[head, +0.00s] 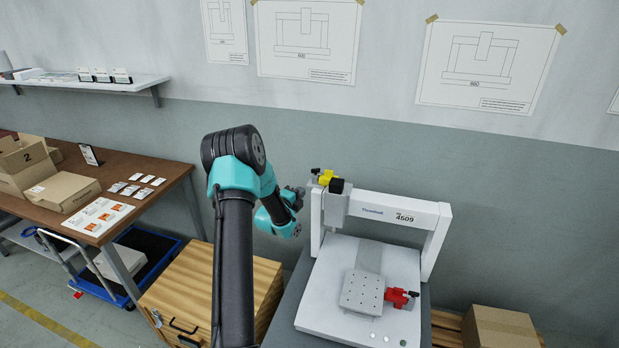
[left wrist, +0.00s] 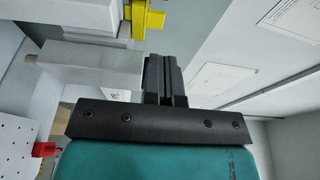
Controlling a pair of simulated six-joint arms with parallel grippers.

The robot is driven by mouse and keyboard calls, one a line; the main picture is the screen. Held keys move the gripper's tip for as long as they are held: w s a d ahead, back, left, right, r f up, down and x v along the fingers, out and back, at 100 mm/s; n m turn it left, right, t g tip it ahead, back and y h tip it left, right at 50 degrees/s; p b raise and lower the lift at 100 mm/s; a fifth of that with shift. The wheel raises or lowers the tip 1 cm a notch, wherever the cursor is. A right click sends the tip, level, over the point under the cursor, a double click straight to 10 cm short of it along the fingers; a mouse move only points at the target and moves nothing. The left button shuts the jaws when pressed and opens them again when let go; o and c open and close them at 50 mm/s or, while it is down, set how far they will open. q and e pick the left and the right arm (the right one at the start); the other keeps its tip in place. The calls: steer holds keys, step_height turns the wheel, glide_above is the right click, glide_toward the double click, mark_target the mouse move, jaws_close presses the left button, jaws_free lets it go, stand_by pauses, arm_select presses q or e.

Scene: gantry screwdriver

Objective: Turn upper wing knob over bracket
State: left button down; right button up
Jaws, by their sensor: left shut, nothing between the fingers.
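The gantry machine (head: 392,208) stands at the right, with a grey carriage (head: 336,206) on the left of its crossbeam. On top of the carriage is a yellow bracket (head: 326,179), with a small black knob (head: 315,171) at its far left and a black block (head: 337,186) at its near side. The yellow bracket also shows at the top of the left wrist view (left wrist: 146,20). My left gripper (head: 300,192) is just left of the carriage, slightly below the bracket and apart from it. Its fingers (left wrist: 165,78) are together and empty. My right gripper is out of view.
A red clamp (head: 397,298) sits beside the perforated plate (head: 362,292) on the machine's white base. A wooden cabinet (head: 190,296) and a brown workbench (head: 140,188) with boxes stand at the left. A cardboard box (head: 502,328) is at the lower right.

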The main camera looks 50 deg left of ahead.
arm_select(q)
glide_toward(313, 172)
steer(key=w+d, duration=0.2)
steer(key=w, duration=0.2)
steer(key=shift+w+a, duration=0.95)
steer(key=shift+a, duration=0.25)
steer(key=shift+w+a, duration=0.3)
steer(key=shift+a, duration=0.35)
steer(key=shift+w, duration=0.1)
steer(key=shift+a+m+h, duration=0.25)
steer(key=shift+m+h, duration=0.05)
steer(key=shift+h, duration=0.1)
